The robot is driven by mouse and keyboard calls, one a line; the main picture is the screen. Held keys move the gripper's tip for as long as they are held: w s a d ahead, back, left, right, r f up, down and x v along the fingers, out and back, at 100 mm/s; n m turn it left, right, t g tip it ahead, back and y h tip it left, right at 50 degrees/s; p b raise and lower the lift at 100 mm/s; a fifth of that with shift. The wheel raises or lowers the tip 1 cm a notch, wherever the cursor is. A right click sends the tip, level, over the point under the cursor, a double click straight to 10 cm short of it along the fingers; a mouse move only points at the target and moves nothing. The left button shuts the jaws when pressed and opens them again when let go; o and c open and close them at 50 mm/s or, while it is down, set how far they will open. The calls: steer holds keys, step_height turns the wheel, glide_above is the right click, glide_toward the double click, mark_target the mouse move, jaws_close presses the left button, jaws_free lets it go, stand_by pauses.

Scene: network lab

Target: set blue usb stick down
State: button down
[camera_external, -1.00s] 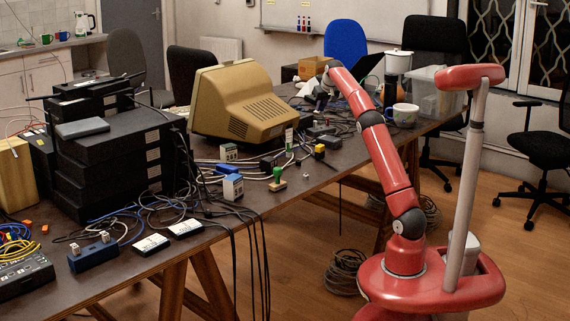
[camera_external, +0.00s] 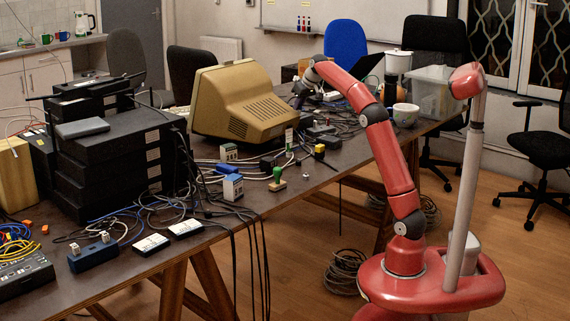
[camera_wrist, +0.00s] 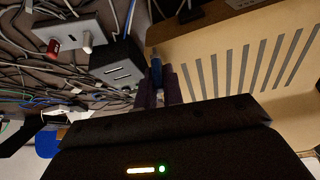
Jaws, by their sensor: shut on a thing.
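In the wrist view my gripper (camera_wrist: 160,86) has its narrow dark fingers shut on the blue usb stick (camera_wrist: 156,60), which sticks out past the fingertips. In the external view my gripper (camera_external: 298,96) is over the far part of the table, just right of the beige monitor. The stick is too small to make out in the external view. I cannot tell whether the stick touches anything below it.
The beige monitor (camera_external: 240,98) is close beside my gripper; its slotted casing (camera_wrist: 250,62) fills the wrist view's right side. A white box (camera_wrist: 72,33) with a red plug, a black box (camera_wrist: 118,65) and tangled cables crowd the table.

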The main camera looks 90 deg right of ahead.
steer(key=w+a+n, duration=0.1)
steer(key=w+a, duration=0.3)
steer(key=a, duration=0.1)
steer(key=w+a+n+t+y, duration=0.1)
steer(key=w+a+n, duration=0.1)
steer(key=w+a, duration=0.3)
steer(key=w+a+n, duration=0.2)
steer(key=w+a, duration=0.2)
steer(key=a, duration=0.3)
steer(key=shift+w+a+f+y, duration=0.1)
steer(key=shift+w+f+y, duration=0.1)
steer(key=shift+f+y, duration=0.15)
steer(key=w+a+f+n+t+y, duration=0.1)
steer(key=w+a+f+n, duration=0.15)
steer(key=w+a, duration=0.9)
steer(key=w+a+f+n+y, duration=0.1)
steer(key=w+a+n+y, duration=0.15)
steer(key=w+a, duration=0.85)
steer(key=shift+h, duration=0.4)
steer(key=shift+s+a+f+b, duration=0.1)
steer(key=shift+a+f+b, duration=0.2)
steer(key=shift+f, duration=0.95)
steer(key=shift+s+a+f+b, duration=0.15)
steer(key=shift+f+b, duration=0.25)
steer(key=shift+f, duration=0.9)
steer(key=shift+s+a+f+b, duration=0.15)
steer(key=shift+f+b, duration=0.2)
steer(key=shift+f, duration=0.9)
steer(key=shift+f, duration=0.1)
